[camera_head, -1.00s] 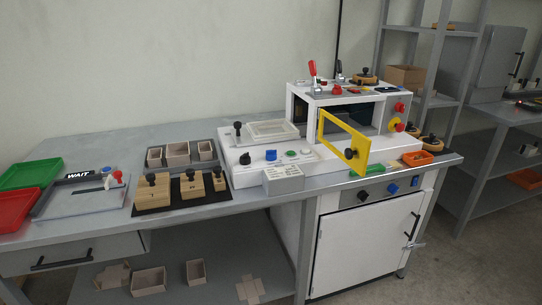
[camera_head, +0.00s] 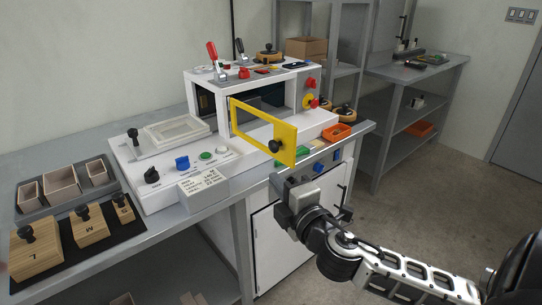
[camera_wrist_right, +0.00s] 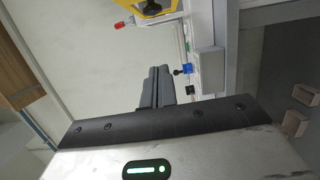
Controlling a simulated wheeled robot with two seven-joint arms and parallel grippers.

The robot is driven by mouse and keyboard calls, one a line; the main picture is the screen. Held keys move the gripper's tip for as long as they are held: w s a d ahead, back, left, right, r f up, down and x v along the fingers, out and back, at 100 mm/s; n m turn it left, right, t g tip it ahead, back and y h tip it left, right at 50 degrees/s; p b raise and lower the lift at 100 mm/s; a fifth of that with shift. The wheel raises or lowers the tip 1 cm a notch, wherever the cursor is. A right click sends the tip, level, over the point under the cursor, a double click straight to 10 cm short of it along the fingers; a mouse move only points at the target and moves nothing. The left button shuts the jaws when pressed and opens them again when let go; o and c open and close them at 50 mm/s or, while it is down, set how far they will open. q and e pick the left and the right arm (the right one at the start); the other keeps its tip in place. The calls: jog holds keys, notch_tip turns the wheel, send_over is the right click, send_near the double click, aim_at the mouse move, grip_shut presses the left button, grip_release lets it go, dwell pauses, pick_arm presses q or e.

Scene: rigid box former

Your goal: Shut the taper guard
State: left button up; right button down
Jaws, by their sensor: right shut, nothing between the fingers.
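The taper guard is a yellow-framed hinged panel (camera_head: 262,128) with a black knob (camera_head: 275,146). It stands swung open from the front of the white machine (camera_head: 160,185), leaving the opening behind it uncovered. My right gripper (camera_head: 283,183) is in front of the bench, below and close to the guard, and appears apart from it. Its fingers (camera_wrist_right: 155,87) are together and empty in the right wrist view, where a piece of the yellow guard (camera_wrist_right: 150,18) and its knob show at the top. My left gripper is not in view.
An orange tray (camera_head: 337,132) sits right of the guard on the bench. A white lettered block (camera_head: 203,186) stands at the bench front edge. Wooden blocks with knobs (camera_head: 83,228) lie at left. The floor at right is clear.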

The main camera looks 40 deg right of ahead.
jog(key=w+d+p, duration=0.1)
jog(key=w+d, duration=0.4)
jog(key=w, duration=0.4)
jog(key=shift+w, duration=0.4)
jog(key=shift+d+f, duration=0.1)
jog(key=shift+d, duration=0.05)
